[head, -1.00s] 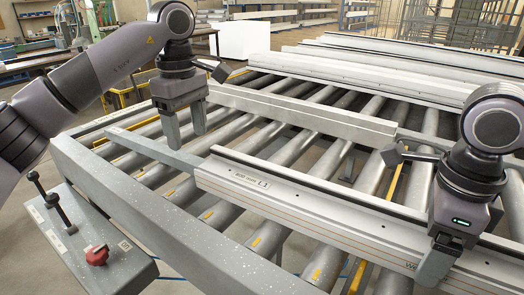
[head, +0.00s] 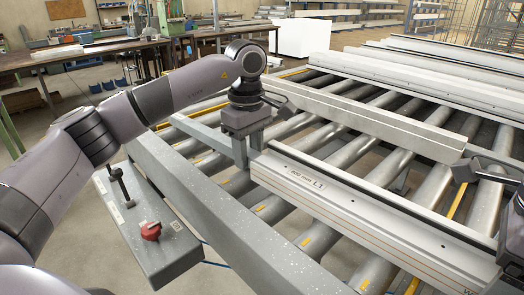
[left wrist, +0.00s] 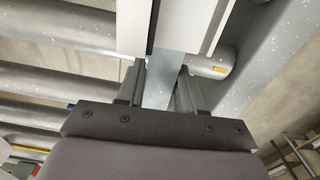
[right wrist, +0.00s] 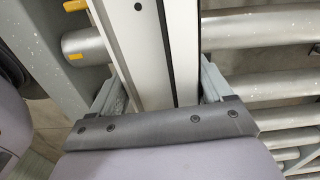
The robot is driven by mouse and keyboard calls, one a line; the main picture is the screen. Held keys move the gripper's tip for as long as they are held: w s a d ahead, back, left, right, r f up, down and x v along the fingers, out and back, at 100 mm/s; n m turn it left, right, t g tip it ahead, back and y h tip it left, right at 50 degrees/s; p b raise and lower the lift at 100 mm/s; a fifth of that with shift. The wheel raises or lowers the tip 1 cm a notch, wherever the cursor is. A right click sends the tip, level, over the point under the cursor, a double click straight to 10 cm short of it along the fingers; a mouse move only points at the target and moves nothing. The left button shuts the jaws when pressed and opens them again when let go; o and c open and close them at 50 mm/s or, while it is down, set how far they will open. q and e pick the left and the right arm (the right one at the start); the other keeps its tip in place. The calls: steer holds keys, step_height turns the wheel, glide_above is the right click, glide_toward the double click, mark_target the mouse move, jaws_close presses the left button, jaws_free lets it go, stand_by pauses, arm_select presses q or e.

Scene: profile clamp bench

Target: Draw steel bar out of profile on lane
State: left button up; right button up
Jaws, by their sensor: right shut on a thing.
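The light profile (head: 340,210) lies across the rollers, with a label near its left end. The grey steel bar (head: 205,136) sticks out of that end, to the left. My left gripper (head: 248,155) points down at the bar close to the profile's end. In the left wrist view the bar (left wrist: 163,80) runs between the two open fingers, with a narrow gap beside it. My right gripper is mostly outside the head view. In the right wrist view my right gripper (right wrist: 158,85) is shut on the profile (right wrist: 148,50), one finger on each side. The bar's inner part is hidden.
The roller lane (head: 310,243) has a grey side rail (head: 200,205) in front. A control box (head: 150,235) with a red knob stands at the left front. Another beam (head: 380,125) and more profiles (head: 400,75) lie behind.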

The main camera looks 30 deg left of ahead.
mark_target(213, 134)
arm_select(q)
jaws_close()
steer(key=shift+w+a, duration=0.45)
steer(key=shift+a, duration=1.5)
steer(key=shift+w+a, duration=0.45)
steer(key=shift+a, duration=1.5)
steer(key=shift+w+a, duration=0.45)
steer(key=shift+a, duration=1.5)
steer(key=o, duration=1)
jaws_free()
step_height(213, 134, up, 12)
